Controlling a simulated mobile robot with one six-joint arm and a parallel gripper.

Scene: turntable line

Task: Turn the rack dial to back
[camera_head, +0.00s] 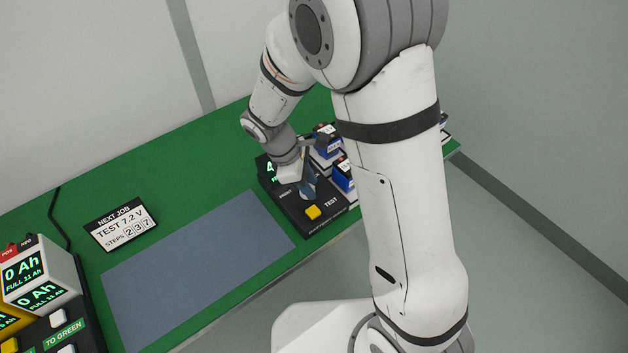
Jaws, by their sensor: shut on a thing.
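The black rack (297,212) stands at the right part of the green bench, with a yellow button (313,212) by the word TEST and a partly covered green display (269,169). My gripper (308,188) points down onto the rack's top, left of the blue blocks. It is shut on the rack dial, which is mostly hidden by the fingers. I cannot read which mark the dial points to.
Blue and white blocks (343,174) sit in the rack close right of my gripper, partly behind my arm. A NEXT JOB sign (121,224) and a grey mat (197,270) lie left. Lit boxes (38,278) stand at far left.

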